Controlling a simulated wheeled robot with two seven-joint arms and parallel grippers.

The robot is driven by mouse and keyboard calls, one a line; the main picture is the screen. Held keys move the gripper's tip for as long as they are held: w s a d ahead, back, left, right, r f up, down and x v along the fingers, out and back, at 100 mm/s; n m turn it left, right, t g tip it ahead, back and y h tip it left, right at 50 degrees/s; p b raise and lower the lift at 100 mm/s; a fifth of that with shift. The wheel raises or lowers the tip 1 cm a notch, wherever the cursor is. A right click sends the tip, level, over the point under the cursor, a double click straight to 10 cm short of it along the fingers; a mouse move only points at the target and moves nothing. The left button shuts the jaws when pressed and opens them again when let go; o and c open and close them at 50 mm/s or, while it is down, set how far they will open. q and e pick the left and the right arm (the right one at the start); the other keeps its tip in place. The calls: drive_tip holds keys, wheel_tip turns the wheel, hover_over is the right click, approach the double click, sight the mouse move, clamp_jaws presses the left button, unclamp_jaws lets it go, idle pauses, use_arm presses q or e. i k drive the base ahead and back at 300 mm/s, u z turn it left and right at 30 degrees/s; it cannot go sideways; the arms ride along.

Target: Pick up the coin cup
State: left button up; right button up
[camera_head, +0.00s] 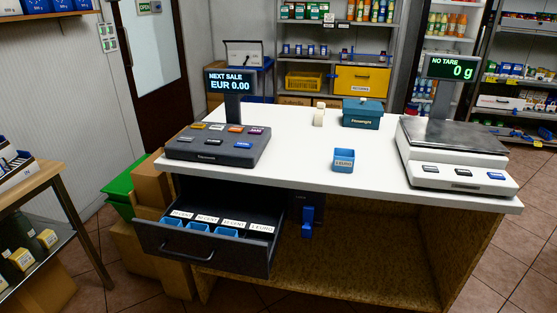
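A small blue coin cup (343,160) with a white label that seems to read 1 EURO stands upright on the white counter (290,145), near its front middle. An open dark cash drawer (205,250) below the counter's left part holds three similar blue cups (227,232) in a row, with white labels behind them. The rightmost place in the drawer, by the 1 EURO label (261,227), looks dark with no cup. Neither of my grippers shows in the head view.
A cash register (217,146) reading EUR 0.00 stands left on the counter, and a scale (455,150) reading 0 g right. A teal box (362,113) and a small cream object (319,114) stand behind the cup. A blue object (308,222) sits under the counter edge.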

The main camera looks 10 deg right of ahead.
sight(343, 159)
drive_tip(key=u, duration=1)
drive_tip(key=i, duration=0.75)
drive_tip(key=z, duration=1.15)
